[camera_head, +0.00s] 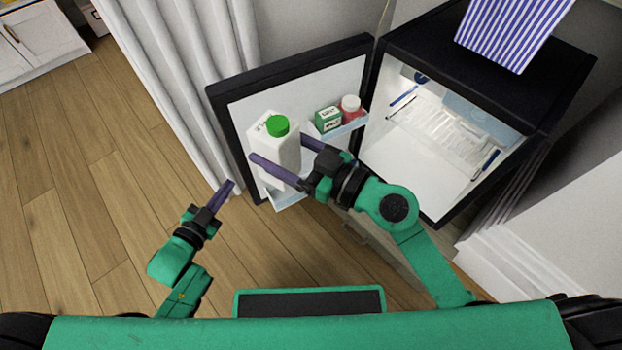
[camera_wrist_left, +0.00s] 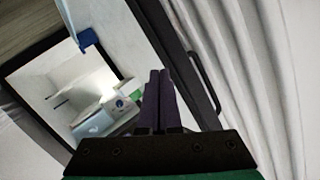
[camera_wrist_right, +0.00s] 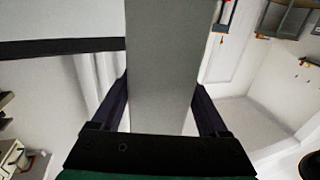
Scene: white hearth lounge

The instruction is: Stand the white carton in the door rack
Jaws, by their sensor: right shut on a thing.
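The white carton (camera_head: 267,148) with a green cap is at the inner face of the open fridge door, cap up. My right gripper (camera_head: 279,150) is shut on it, one finger along each side; the carton fills the space between the fingers in the right wrist view (camera_wrist_right: 162,65). The carton's lower end is above or in the lower door rack (camera_head: 289,201); I cannot tell whether it rests there. The gripper hides part of it. My left gripper (camera_head: 231,186) is shut and empty, low and left of the door; its fingers also show together in the left wrist view (camera_wrist_left: 159,78).
A higher door rack (camera_head: 344,131) holds a green box (camera_head: 327,119) and a red-capped jar (camera_head: 350,107) right of the carton. The fridge (camera_head: 425,130) stands open, with a striped box (camera_head: 512,32) on top. A white curtain (camera_head: 195,90) hangs left of the door.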

